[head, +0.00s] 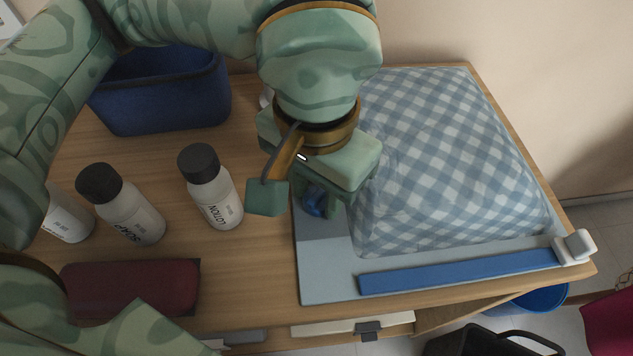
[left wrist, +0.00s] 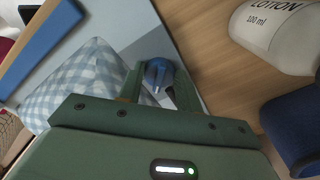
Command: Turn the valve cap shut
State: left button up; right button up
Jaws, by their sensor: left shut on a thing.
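The blue valve cap (head: 314,205) sits on the left part of a clear, grey-looking storage bag (head: 322,270) that holds a blue-and-white checked cushion-like bundle (head: 440,160). My left gripper (head: 317,198) comes down over the cap from above and is shut on it, mostly hiding it in the head view. In the left wrist view the round cap (left wrist: 158,75), with a raised ridge across it, sits between the fingers (left wrist: 160,82). My right gripper is not in view.
A blue bar (head: 460,272) with a white slider (head: 574,246) runs along the bag's front edge. A lotion bottle (head: 212,190), a soap bottle (head: 125,205), a dark red folded item (head: 130,287) and a blue bin (head: 165,95) stand left on the wooden table (head: 250,275).

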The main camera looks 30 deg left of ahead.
pick_arm(q)
jog(key=shift+n, duration=0.9)
jog(key=n, duration=0.5)
jog(key=shift+d, duration=0.15)
jog(key=shift+n, duration=1)
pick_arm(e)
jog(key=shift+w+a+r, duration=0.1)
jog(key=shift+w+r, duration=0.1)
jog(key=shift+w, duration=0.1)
pick_arm(q)
jog(key=shift+w, duration=0.1)
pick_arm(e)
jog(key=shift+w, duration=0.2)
